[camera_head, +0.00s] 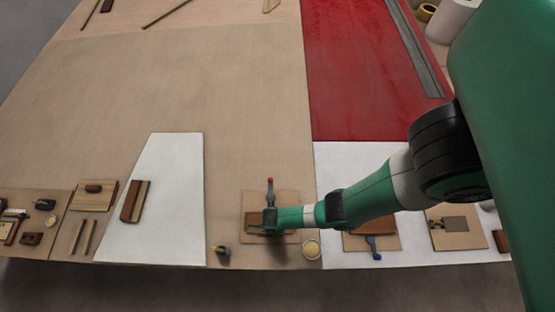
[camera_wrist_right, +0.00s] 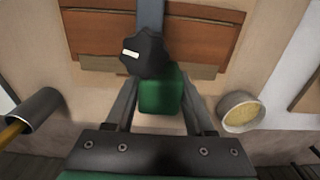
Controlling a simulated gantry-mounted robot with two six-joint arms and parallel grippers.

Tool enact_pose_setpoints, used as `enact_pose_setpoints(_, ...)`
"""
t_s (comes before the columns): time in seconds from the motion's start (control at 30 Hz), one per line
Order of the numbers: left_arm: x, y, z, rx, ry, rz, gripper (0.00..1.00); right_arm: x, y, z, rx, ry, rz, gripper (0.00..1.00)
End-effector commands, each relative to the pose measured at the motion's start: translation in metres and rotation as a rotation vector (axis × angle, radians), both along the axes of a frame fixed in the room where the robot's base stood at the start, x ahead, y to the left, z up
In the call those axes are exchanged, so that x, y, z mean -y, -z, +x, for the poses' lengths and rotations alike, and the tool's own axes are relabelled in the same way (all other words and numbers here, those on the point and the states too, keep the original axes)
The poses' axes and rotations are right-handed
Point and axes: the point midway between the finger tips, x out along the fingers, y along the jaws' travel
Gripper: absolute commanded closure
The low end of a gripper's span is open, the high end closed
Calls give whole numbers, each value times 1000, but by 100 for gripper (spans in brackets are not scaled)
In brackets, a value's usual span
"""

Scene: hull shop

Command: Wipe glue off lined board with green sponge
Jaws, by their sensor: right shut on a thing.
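My right gripper (camera_head: 270,230) is low over a light wooden board (camera_head: 252,203) near the front edge of the table. In the right wrist view, its fingers (camera_wrist_right: 158,92) are shut on the green sponge (camera_wrist_right: 162,95). Just ahead of the sponge are a dark clamp knob (camera_wrist_right: 145,52) and brown wooden pieces (camera_wrist_right: 95,35) with a pale strip along their near edge. I cannot tell whether the sponge touches the board, whether the strip is glue, or which board is the lined one. My left gripper is not in view.
A round dish with yellowish contents (camera_wrist_right: 241,112) stands right of the gripper. The clamp's red-tipped bar (camera_head: 270,183) rises behind. A white sheet (camera_head: 172,205) bears a brown block (camera_head: 131,201). The table's middle is clear.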

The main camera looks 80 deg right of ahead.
Motion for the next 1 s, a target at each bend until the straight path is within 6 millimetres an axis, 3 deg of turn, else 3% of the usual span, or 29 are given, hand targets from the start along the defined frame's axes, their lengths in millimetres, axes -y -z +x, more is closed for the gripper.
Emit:
enact_pose_setpoints(0.33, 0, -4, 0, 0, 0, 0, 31, 0, -4, 2, 4, 0, 0, 100)
enact_pose_setpoints(0.83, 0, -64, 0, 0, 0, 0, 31, 0, -64, 1, 2, 0, 0, 100)
enact_pose_setpoints(1.0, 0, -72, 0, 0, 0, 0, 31, 0, -72, 1, 2, 0, 0, 100)
